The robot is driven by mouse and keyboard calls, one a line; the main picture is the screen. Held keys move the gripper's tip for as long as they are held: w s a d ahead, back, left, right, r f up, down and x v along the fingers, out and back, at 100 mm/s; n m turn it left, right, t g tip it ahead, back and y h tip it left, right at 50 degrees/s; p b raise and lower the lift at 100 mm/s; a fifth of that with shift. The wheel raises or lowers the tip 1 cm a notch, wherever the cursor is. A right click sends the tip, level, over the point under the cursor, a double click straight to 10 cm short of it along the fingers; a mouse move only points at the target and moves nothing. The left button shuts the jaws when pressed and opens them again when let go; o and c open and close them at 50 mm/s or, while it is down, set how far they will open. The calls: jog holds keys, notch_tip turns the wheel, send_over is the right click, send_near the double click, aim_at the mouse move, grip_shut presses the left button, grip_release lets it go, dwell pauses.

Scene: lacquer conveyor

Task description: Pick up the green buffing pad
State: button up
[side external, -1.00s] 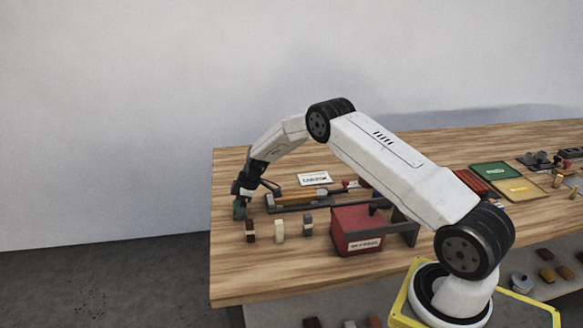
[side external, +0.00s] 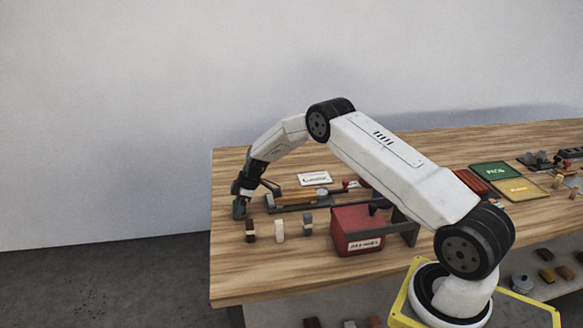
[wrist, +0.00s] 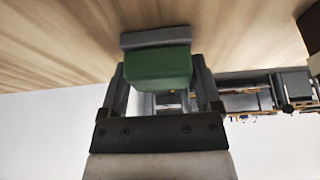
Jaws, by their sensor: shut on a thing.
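The green buffing pad (wrist: 158,67) is a green block with a grey layer along one side, seen large in the wrist view. My gripper (wrist: 160,80) is shut on it, with a dark finger at each side of the green part. In the side external view my gripper (side external: 241,205) points down at the left end of the wooden table, and the pad (side external: 239,211) shows as a small dark green patch between the fingers. I cannot tell whether the pad touches the tabletop.
Several small blocks, dark red (side external: 250,231), cream (side external: 280,231) and grey (side external: 308,223), stand to the right of my gripper. A dark-framed conveyor (side external: 290,203) lies behind them. A red box (side external: 357,229) with a label stands further right. The table's left corner is bare.

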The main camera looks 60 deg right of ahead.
jog(key=shift+r, duration=0.1)
jog(key=shift+r, duration=0.85)
jog(key=s+a+r, duration=0.2)
jog(key=s+r, duration=0.9)
jog(key=s, duration=0.2)
jog(key=shift+s+a, duration=0.3)
jog(key=shift+s, duration=0.05)
